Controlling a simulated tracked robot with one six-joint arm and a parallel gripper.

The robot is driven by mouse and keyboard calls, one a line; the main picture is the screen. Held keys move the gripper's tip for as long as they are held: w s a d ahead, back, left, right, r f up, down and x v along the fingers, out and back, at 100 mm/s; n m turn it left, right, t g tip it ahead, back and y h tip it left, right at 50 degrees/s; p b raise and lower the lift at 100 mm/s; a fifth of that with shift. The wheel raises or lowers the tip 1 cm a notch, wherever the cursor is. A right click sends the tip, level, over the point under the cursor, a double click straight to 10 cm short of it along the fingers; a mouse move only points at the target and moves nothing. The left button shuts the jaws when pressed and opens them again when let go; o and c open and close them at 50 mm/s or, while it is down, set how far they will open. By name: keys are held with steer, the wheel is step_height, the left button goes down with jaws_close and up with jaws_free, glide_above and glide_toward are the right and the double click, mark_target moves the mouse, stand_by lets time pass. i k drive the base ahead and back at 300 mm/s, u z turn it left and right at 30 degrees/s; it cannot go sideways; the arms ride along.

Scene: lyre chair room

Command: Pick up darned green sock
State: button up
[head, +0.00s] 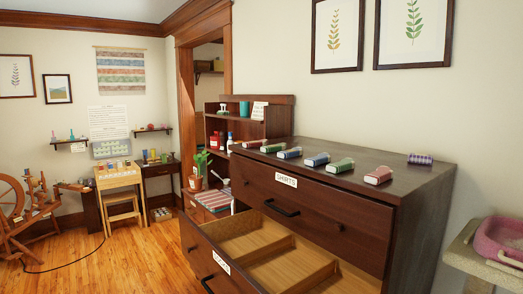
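Several small rolled cloth bundles with white ends lie in a row on top of the dark dresser (420,182). One green roll (341,165) is near the front edge, left of a red roll. Another green roll (272,147) is farther back, and a teal roll (317,159) lies between them, beside a blue one (290,153). They may be rolled socks; I cannot make out a darn on any. My gripper is not in view.
The dresser's lower drawer (296,268) is pulled open, with wooden dividers and bare compartments. A purple checked roll (419,159) lies apart at the back. A pink-lined cat bed (500,240) stands at right. Open wood floor (130,255) is at left, near a spinning wheel (20,215).

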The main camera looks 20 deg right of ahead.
mark_target(282, 146)
steer(key=u, duration=0.4)
steer(key=i, duration=3.45)
steer(key=z, duration=0.7)
